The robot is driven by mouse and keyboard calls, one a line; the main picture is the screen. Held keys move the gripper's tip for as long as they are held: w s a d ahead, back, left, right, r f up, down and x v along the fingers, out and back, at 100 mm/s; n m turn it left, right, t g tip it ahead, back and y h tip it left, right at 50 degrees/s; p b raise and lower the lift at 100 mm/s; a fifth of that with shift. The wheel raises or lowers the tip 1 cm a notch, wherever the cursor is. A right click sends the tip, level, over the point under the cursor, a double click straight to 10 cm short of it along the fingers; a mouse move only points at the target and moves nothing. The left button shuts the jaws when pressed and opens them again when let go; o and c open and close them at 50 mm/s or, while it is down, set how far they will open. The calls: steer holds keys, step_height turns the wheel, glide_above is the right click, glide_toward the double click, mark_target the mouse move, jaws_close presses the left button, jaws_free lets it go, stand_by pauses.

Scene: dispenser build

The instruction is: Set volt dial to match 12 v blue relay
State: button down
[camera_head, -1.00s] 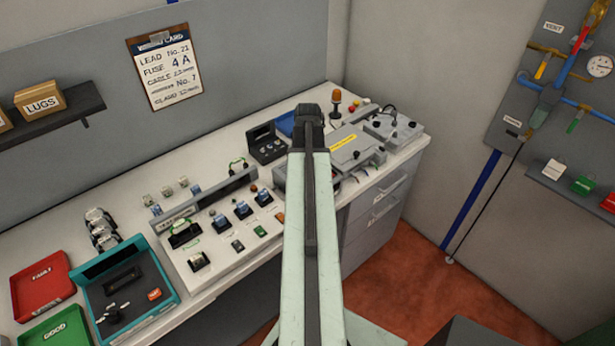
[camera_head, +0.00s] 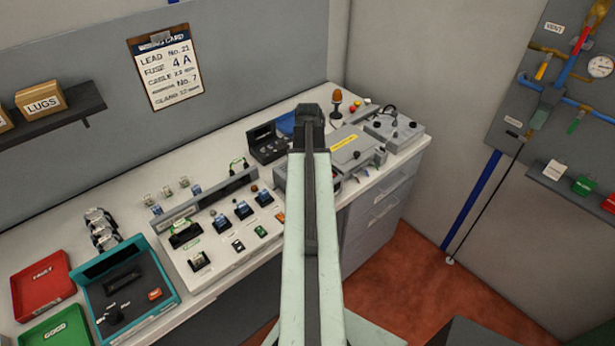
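My arm reaches up the middle of the view, and its dark end, my gripper (camera_head: 309,118), is over the back of the bench. Its fingers are too small and foreshortened to show whether they are open. Several blue-capped relays sit in a row on the white test panel (camera_head: 222,258), left of my arm; one blue relay (camera_head: 243,209) is mid-row. Their voltage markings are too small to read. My gripper is far from both.
The teal tray (camera_head: 168,277) sits beside red (camera_head: 42,290) and green (camera_head: 58,330) trays. Behind my arm are a grey box with a yellow label (camera_head: 343,142), an open black case (camera_head: 266,148) and an amber lamp (camera_head: 336,97). A job card (camera_head: 164,68) hangs on the wall.

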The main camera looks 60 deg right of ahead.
steer(key=shift+w+d, duration=0.1)
steer(key=shift+w, duration=0.05)
stand_by(0.4)
steer(key=c, duration=1)
jaws_free()
steer(key=shift+c, duration=0.2)
step_height(320, 180, up, 8)
steer(key=p, duration=0.8)
steer(key=shift+f, duration=0.1)
